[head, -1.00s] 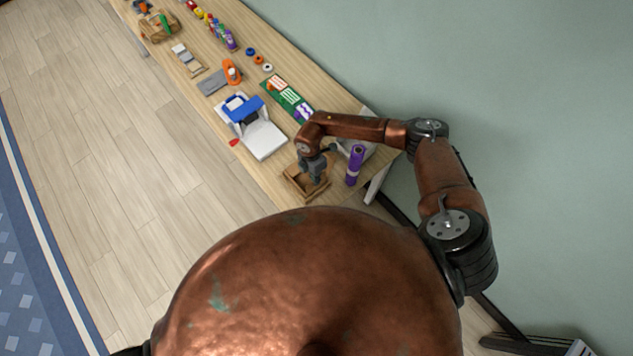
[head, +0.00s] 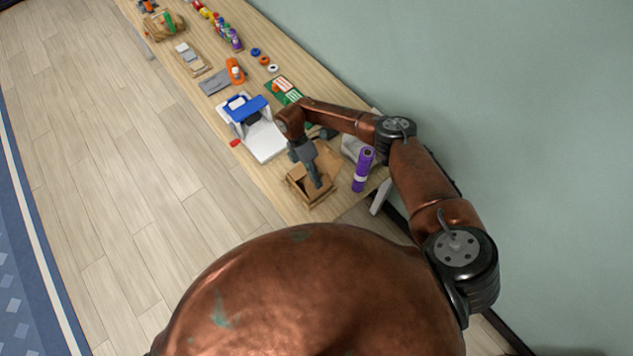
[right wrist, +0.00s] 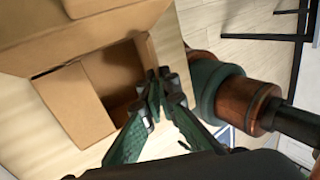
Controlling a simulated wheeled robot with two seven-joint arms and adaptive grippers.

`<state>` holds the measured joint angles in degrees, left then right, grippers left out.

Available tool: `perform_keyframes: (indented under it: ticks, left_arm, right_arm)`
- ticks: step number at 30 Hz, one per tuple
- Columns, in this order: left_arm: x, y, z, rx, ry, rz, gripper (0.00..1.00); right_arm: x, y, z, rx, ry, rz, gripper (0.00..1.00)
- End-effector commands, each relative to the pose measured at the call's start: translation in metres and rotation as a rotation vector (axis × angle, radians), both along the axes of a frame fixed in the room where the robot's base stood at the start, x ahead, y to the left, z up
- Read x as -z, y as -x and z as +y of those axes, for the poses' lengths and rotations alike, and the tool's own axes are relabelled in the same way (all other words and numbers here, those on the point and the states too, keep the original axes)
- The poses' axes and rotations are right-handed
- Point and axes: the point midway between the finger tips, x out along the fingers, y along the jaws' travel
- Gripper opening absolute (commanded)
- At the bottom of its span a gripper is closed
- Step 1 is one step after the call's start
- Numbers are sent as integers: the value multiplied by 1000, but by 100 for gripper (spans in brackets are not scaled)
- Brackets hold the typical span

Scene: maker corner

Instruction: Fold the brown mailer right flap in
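The brown mailer (head: 300,192) stands open at the near end of the bench. A brown flap (head: 329,160) spreads out on its far right side. In the right wrist view the mailer's open inside is dark, with a cardboard panel (right wrist: 73,106) at its left and a larger panel (right wrist: 45,35) above. My right gripper (head: 318,185) points down at the mailer. In the right wrist view its fingertips (right wrist: 158,76) are together at the opening's edge, with nothing visible between them. I cannot tell whether they touch cardboard. My left gripper is out of view.
A purple roll (head: 364,168) stands close to the mailer's right. A white and blue machine (head: 263,140) sits beyond it to the left. A green card (head: 281,90), an orange tool (head: 235,71) and several small items lie farther along the bench. The wall borders its right side.

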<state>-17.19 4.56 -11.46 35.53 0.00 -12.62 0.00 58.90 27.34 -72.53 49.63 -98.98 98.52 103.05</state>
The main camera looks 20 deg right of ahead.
Motion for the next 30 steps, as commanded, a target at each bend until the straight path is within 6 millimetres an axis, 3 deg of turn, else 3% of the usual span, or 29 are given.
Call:
perform_keyframes:
  ticks: [7, 15, 25, 30]
  left_arm:
    - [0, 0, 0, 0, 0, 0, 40]
    - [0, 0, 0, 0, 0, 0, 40]
    - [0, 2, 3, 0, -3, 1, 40]
    - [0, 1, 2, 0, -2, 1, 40]
  right_arm:
    - [0, 0, -1, 0, 1, 0, 0]
    - [0, 0, 0, -1, 1, 0, 19]
    - [-2, -2, 0, -1, 0, -1, 19]
    - [-21, -13, 4, 0, 1, -2, 19]
